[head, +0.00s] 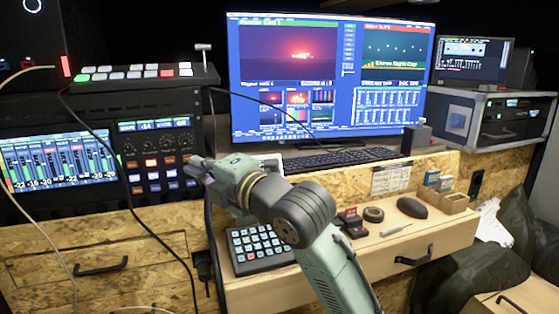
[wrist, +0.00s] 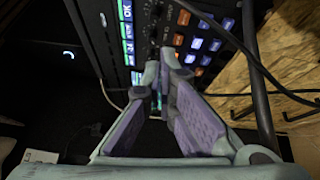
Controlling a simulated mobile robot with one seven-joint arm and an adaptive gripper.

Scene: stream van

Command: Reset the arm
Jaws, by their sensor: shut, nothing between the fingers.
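My arm reaches up from the bottom of the head view, bent at a dark grey joint. My gripper (head: 196,165) is at its end, in front of the audio rack's knob and button panel (head: 158,160). In the wrist view, the two fingers of my gripper (wrist: 160,68) come together at their tips, with nothing between them. Lit buttons of the panel (wrist: 196,45) show past the fingertips. I cannot tell how far the tips are from the panel.
A monitor (head: 330,80) and keyboard (head: 335,158) stand behind my arm. The desk drawer unit (head: 400,250) holds a button pad (head: 260,248), a mouse (head: 411,207) and small items. A black cable (head: 150,225) hangs at the left, close to my gripper.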

